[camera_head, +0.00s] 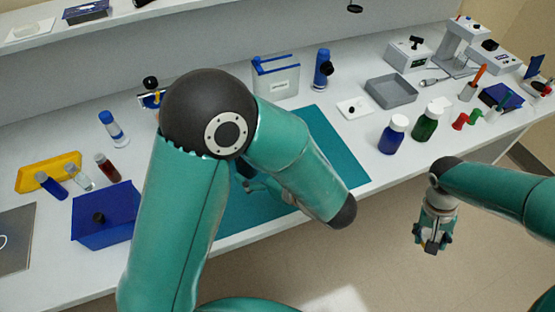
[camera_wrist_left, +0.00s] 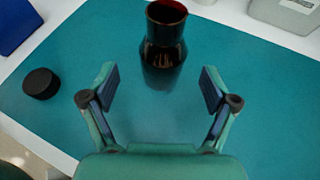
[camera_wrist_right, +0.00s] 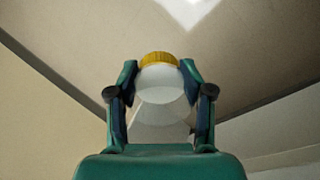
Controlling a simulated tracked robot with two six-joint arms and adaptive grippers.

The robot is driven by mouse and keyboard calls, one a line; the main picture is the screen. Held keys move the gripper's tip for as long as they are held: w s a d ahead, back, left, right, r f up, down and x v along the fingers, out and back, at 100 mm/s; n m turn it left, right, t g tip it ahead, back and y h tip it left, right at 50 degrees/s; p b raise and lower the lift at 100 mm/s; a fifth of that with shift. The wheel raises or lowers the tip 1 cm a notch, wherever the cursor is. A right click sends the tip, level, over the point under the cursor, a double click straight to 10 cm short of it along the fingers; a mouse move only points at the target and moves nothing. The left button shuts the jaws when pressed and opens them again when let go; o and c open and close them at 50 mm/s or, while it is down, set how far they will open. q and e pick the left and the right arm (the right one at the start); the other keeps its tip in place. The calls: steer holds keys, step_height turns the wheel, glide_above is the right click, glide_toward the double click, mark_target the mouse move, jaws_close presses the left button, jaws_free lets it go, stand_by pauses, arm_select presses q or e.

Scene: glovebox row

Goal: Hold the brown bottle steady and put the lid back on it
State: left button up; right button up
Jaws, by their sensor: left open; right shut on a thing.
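The brown bottle (camera_wrist_left: 165,45) stands upright, with its mouth open, on a teal mat (camera_head: 335,150) in the left wrist view. My left gripper (camera_wrist_left: 160,88) is open and points at it, its fingers short of the bottle and not touching it. A black round lid (camera_wrist_left: 41,83) lies on the mat to the left of the bottle. In the head view my left arm hides the bottle and most of that gripper. My right gripper (camera_head: 431,247) hangs in front of the bench, shut on a pale thing with a ribbed yellow cap (camera_wrist_right: 158,59).
A blue bin (camera_head: 106,222) and several vials stand left of the mat. A blue bottle (camera_head: 393,135), a green bottle (camera_head: 427,124) and a grey tray (camera_head: 391,91) are to its right. Open floor lies below my right gripper.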

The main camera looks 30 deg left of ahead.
arm_select(q)
steer(key=p+x, duration=0.1)
steer(key=x, duration=0.4)
steer(key=shift+w, duration=0.15)
arm_select(e)
steer(key=shift+r, duration=0.5)
arm_select(q)
steer(key=c, duration=1.4)
step_height(320, 180, up, 20)
steer(key=shift+r+p, duration=0.1)
steer(key=shift+p, duration=0.4)
steer(key=shift+c, duration=0.2)
arm_select(e)
steer(key=shift+r, duration=0.55)
arm_select(q)
steer(key=o, duration=0.7)
jaws_close()
